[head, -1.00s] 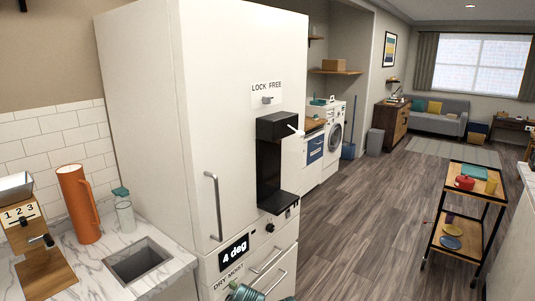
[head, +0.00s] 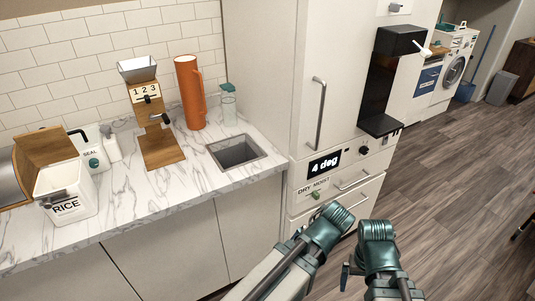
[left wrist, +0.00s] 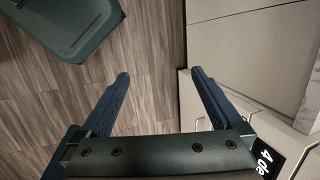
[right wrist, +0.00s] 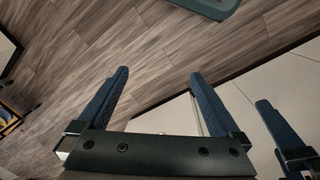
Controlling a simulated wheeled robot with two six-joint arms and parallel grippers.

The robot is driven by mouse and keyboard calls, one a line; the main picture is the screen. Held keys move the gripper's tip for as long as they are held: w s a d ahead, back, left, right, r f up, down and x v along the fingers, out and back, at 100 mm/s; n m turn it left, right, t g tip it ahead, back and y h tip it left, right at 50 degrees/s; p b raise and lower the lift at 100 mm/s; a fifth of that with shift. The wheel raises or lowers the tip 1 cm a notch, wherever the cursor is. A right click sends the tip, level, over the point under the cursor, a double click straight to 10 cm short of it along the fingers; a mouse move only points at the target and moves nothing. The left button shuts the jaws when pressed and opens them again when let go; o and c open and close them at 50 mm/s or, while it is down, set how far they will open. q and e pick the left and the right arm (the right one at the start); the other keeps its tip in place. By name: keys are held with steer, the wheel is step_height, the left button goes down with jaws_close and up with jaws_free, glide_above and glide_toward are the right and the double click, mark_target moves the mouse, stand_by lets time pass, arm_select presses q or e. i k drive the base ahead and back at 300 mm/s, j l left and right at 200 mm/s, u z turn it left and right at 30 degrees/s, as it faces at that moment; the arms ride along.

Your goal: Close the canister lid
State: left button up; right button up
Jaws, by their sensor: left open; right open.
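A white canister marked RICE (head: 66,207) stands on the marble counter at the left of the head view, with a metal clasp at its front. My right gripper (right wrist: 158,73) is open and empty over the floor. Both arms are low in front of the fridge, apart from the canisters. My fingertips are unclear in the head view.
On the counter are a wooden box (head: 45,148), a wooden dispenser (head: 157,140), an orange jug (head: 188,95), a glass jar (head: 229,110) and a sunken sink (head: 236,150). The tall white fridge (head: 275,75) stands to their right. The counter's front middle is clear.

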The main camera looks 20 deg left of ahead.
mark_target(45, 146)
steer(key=u, duration=2.35)
